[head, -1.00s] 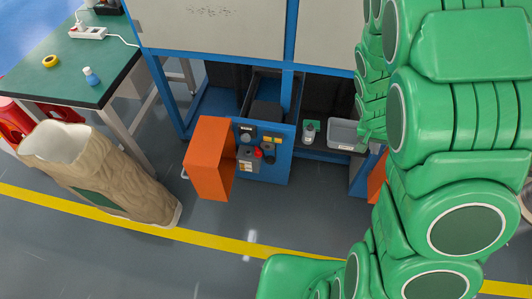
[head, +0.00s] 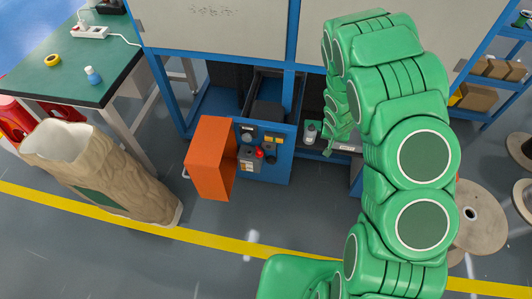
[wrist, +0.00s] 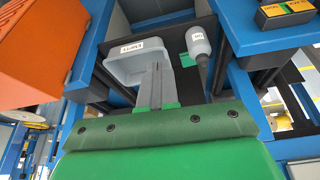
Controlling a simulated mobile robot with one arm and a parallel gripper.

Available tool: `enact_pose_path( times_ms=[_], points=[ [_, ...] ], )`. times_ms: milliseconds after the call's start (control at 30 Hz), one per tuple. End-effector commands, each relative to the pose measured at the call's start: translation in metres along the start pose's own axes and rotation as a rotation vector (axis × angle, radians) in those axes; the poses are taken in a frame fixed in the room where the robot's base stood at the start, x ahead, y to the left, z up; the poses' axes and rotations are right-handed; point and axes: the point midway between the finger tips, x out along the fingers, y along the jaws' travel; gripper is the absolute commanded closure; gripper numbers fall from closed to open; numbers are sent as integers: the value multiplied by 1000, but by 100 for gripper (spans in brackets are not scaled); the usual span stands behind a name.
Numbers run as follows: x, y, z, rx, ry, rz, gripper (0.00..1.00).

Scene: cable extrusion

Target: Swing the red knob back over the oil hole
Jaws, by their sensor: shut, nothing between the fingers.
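The small red knob (head: 259,153) is on the front of the blue panel (head: 281,165), among dark fittings, beside a grey labelled box (head: 248,158). I cannot make out the oil hole at this size. The wrist view does not show the red knob. My gripper (head: 328,150) is to the right of the blue panel, apart from the knob, by the shelf with the bottle. In the wrist view my gripper's grey fingers (wrist: 157,70) are together and empty, in front of a grey tray.
An orange door (head: 211,158) stands out left of the panel. A grey tray (wrist: 118,68) and a grey bottle (wrist: 198,42) lie beyond my fingers. Blue frame posts flank the shelf. A sack-like bin (head: 100,175) stands at left; the floor before the panel is clear.

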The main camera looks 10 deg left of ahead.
Motion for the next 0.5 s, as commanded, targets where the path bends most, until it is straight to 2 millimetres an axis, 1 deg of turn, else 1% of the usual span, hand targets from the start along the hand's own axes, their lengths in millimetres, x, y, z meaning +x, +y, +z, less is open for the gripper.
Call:
enact_pose_path(
  times_ms=[33,200,267,500],
  points=[
    [9,-8,3,-8,4,-20,100],
    [38,-41,8,-23,28,-105,100],
    [46,-53,10,-25,38,-140,100],
    [80,-102,30,-36,53,-273,100]
  ],
)
